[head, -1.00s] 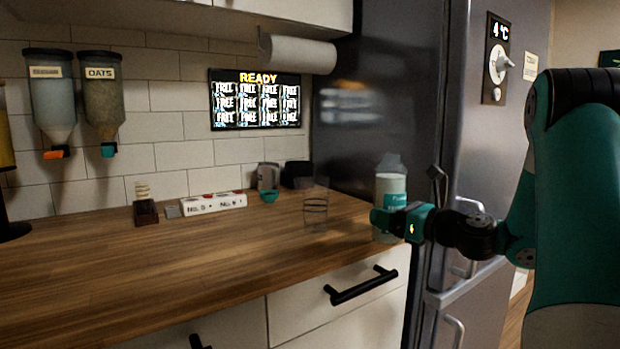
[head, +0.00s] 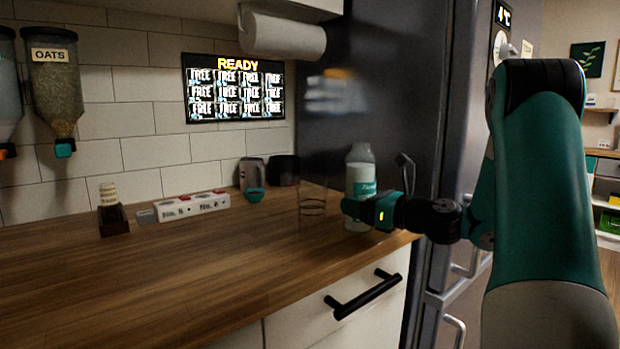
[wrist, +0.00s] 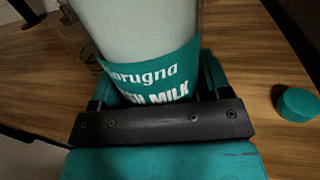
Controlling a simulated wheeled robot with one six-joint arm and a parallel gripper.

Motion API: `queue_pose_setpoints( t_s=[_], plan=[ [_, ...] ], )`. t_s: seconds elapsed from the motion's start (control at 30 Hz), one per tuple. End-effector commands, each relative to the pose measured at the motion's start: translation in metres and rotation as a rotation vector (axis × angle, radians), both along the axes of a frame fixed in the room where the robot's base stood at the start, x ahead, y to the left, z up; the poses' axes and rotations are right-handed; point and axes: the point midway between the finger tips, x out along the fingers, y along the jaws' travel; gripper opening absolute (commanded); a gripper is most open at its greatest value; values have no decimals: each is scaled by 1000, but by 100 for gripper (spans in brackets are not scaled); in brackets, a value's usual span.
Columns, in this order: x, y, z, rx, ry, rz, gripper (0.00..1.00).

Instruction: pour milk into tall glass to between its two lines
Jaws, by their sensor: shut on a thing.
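A milk bottle (head: 360,174) with white milk and a teal label stands upright in my gripper at the counter's right end. My gripper (head: 358,207) is shut on it from the right, around its lower half. In the wrist view the bottle (wrist: 140,35) fills the upper middle between the fingers (wrist: 155,98). The tall glass (head: 313,203) is clear, with dark lines around it, and stands upright on the counter just left of the bottle. It looks empty. I cannot tell whether the bottle's base touches the counter.
A teal cap (wrist: 297,104) lies on the wood in the wrist view. A teal cup (head: 254,194), a grey container (head: 251,172) and a white labelled strip (head: 194,206) stand along the wall. The fridge (head: 385,90) is close behind the bottle. The front counter (head: 210,270) is clear.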

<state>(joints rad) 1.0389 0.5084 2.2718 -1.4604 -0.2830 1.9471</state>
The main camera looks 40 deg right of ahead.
Motion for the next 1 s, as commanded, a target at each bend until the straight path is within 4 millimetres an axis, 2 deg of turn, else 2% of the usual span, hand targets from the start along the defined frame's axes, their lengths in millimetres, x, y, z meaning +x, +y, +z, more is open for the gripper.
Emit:
queue_pose_setpoints(
  t_s=[0.33, 0.57, 0.77, 1.0],
  plan=[
    [-1, -1, 22, -69, 44, 2, 32],
    [-2, -3, 21, -143, 83, 2, 32],
    [-2, -5, 7, -274, 141, 2, 32],
    [-3, -6, 21, -379, 195, 3, 32]
  ],
)
